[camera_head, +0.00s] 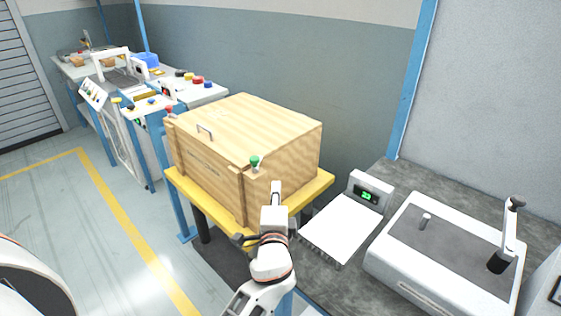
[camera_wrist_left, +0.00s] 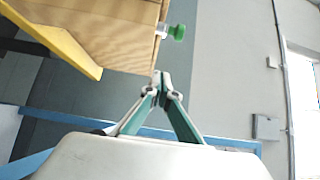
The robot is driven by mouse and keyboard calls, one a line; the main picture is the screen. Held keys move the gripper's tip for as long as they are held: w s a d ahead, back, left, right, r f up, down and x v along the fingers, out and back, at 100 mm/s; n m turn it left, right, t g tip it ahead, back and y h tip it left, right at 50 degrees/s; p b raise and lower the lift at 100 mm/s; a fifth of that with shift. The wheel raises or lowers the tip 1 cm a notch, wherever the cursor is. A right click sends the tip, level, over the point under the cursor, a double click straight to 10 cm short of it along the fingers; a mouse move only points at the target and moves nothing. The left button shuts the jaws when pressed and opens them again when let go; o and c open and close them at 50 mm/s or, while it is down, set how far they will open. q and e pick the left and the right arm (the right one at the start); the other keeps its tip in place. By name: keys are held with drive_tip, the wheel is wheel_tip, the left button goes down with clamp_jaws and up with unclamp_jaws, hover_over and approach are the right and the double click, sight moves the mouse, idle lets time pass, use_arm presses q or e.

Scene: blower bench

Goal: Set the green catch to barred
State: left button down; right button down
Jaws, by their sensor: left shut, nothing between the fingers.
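The green catch (camera_head: 254,161) is a small green knob at the near right corner of a wooden box (camera_head: 207,170). In the left wrist view the green catch (camera_wrist_left: 178,33) stands out from the box's edge on a short pale stem. My left gripper (camera_head: 276,187) is in front of that corner, just right of and below the catch. It also shows in the wrist view (camera_wrist_left: 161,77), fingertips together, empty and apart from the knob. A red knob (camera_head: 169,110) sits at the box's far left corner. My right gripper is not in view.
The box has a metal handle (camera_head: 205,131) and rests on a yellow stand (camera_head: 318,187). To the right are a white scale (camera_head: 340,227) with a green display and a white machine with a crank (camera_head: 510,230). Another bench with coloured knobs (camera_head: 197,79) stands behind left.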

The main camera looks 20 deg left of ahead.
sight(265, 172)
use_arm(q)
drive_tip(key=shift+d, duration=0.1)
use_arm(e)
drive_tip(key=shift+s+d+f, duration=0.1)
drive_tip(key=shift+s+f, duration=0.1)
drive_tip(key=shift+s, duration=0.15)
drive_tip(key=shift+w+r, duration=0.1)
use_arm(q)
drive_tip(key=w+a, duration=0.4)
drive_tip(key=w+a+p, duration=0.1)
drive_tip(key=w+a, duration=0.2)
drive_tip(key=w, duration=0.1)
drive_tip(key=shift+w+a, duration=0.3)
drive_tip(key=shift+a, duration=0.1)
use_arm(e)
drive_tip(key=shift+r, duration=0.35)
use_arm(q)
drive_tip(key=shift+f, duration=0.1)
